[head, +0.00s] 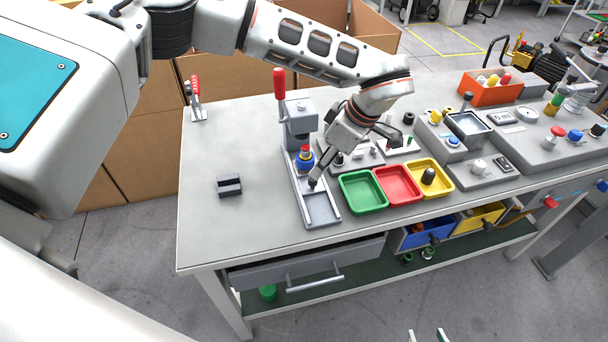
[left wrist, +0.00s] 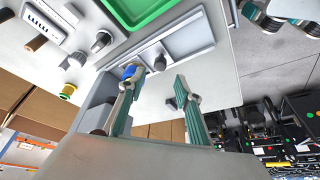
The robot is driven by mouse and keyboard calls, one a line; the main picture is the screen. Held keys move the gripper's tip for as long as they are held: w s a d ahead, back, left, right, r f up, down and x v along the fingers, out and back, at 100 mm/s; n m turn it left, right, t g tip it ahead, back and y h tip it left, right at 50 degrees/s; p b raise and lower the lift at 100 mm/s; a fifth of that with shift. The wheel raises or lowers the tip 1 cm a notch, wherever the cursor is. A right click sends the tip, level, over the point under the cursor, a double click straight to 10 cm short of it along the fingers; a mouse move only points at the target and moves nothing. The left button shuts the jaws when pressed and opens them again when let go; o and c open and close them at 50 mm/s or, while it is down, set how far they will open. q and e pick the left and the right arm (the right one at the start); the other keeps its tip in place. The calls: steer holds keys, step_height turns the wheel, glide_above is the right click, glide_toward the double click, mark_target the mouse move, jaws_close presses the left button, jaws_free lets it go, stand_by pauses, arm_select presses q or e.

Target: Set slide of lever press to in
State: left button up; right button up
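The lever press (head: 300,120) stands on the bench with its red-handled lever (head: 279,84) upright. Its pale grey slide (head: 320,208) lies at the front end of the base, out from under the press head. It also shows in the left wrist view (left wrist: 187,42). A blue, red and yellow part (head: 305,160) sits low on the press. My left gripper (left wrist: 158,82) is open above the press base; one finger overlaps the blue part in view, and contact cannot be told. My right gripper (head: 427,335) shows only its two separated fingertips at the bottom edge.
Green (head: 362,208), red (head: 416,201) and yellow (head: 446,187) trays stand right of the press. A dark grey block (head: 229,185) lies on the clear bench to its left. A red-handled clamp (head: 196,97) stands at the back left. A drawer (head: 310,263) is below.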

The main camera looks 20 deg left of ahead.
arm_select(q)
steer(key=shift+x, duration=3.9)
jaws_close()
